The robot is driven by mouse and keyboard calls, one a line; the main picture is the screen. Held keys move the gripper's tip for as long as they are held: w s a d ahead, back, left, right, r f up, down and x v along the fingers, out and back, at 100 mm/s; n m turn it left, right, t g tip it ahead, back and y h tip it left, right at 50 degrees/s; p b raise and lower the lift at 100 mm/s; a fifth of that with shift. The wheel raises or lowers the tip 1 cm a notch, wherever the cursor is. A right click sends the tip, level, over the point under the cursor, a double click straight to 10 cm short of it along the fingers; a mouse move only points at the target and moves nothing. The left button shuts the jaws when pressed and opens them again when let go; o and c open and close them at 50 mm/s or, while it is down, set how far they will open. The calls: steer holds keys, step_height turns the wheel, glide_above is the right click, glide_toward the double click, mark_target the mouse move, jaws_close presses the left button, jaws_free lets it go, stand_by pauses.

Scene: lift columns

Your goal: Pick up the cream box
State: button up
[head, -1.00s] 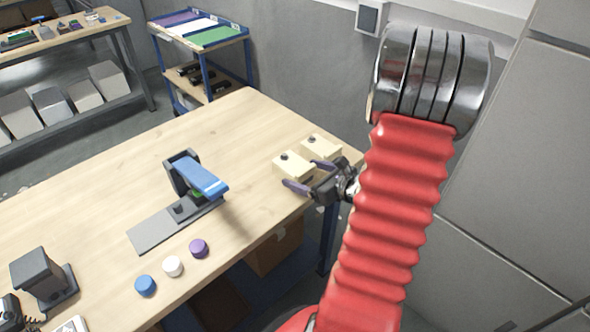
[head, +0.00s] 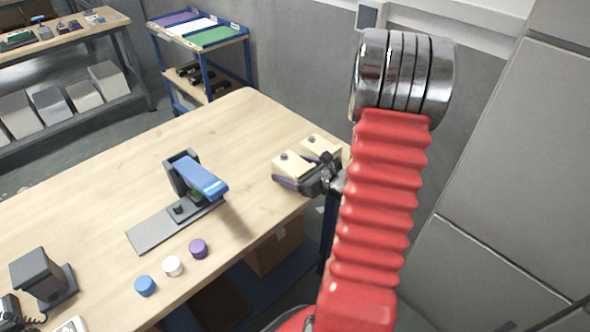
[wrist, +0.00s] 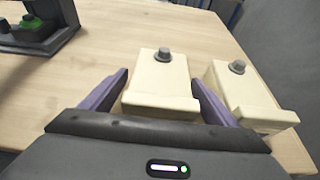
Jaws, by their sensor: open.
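Two cream boxes, each with a grey knob on top, stand side by side near the table's right edge. The left cream box (head: 291,165) lies between the spread fingers of my gripper (head: 304,172); in the wrist view this box (wrist: 160,85) sits between the purple fingers of the gripper (wrist: 163,90). The gripper is open, with a gap at the left finger. The right finger is close to the box, and I cannot tell if it touches. The right cream box (head: 320,145) stands just beyond the right finger and also shows in the wrist view (wrist: 243,95).
A dark press with a blue arm (head: 203,178) stands on the table (head: 110,215) left of the boxes. Blue (head: 145,286), white (head: 173,266) and purple (head: 198,248) caps lie near the front edge. The table behind the boxes is clear.

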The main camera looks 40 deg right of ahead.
steer(key=shift+c, duration=0.2)
steer(key=c, duration=1.4)
